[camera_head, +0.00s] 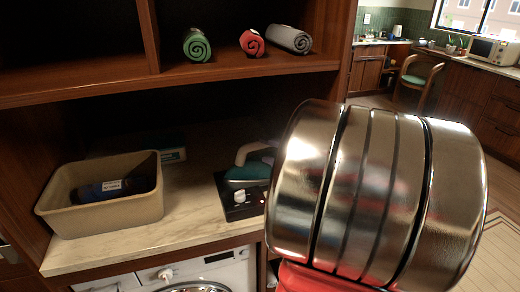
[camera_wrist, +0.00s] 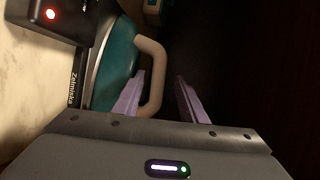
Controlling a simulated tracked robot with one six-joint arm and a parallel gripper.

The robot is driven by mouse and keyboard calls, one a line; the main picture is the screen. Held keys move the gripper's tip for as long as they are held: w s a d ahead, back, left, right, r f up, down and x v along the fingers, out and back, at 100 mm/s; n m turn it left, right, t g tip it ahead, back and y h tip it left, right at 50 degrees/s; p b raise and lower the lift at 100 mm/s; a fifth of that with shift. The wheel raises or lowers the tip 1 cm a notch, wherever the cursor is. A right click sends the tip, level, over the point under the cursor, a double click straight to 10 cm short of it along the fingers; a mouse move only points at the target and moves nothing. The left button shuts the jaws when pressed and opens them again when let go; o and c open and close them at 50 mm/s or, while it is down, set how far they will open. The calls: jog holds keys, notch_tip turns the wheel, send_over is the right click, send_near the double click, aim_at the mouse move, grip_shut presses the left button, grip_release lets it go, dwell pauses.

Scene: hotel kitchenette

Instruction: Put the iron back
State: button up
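The iron (camera_head: 248,172) has a teal body and a cream handle. It is on or against a black base (camera_head: 240,208) on the counter; the exact contact is unclear. My arm hides its right part in the head view. In the wrist view the teal body (camera_wrist: 118,62) is left of centre, with the handle (camera_wrist: 154,62) curving out to the right. My gripper (camera_wrist: 160,75) is open, with its two lilac fingers apart. The left finger overlaps the iron's body, and the lower handle shows between the fingers. No grip is visible.
A beige bin (camera_head: 110,212) holding a dark labelled item stands left on the marble counter (camera_head: 190,213). A washing machine (camera_head: 180,280) is below. Rolled towels, green (camera_head: 197,46), red (camera_head: 252,43) and grey (camera_head: 289,39), lie on the shelf above. A wooden side panel stands right of the niche.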

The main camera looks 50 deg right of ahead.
jog(key=shift+v, duration=0.8)
